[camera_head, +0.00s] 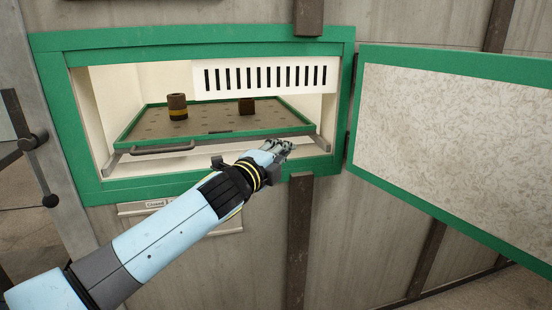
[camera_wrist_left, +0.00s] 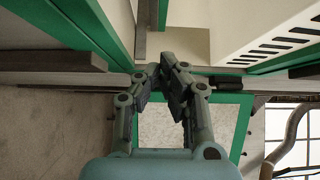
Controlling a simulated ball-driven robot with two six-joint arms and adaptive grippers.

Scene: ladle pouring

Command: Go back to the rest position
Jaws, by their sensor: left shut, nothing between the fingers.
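My left gripper (camera_head: 283,147) is in front of the lower right part of the green-framed opening (camera_head: 180,190) in the wall. Its fingers are together with nothing between them. In the left wrist view the gripper (camera_wrist_left: 161,78) shows its two jointed fingers close together at the tips, with green frame edges beyond them. My left arm reaches in from the lower left. My right gripper is in neither view.
A white slotted panel (camera_head: 262,92) hangs above. A green-edged door (camera_head: 455,140) stands open at the right. A labelled plate (camera_head: 145,208) is below.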

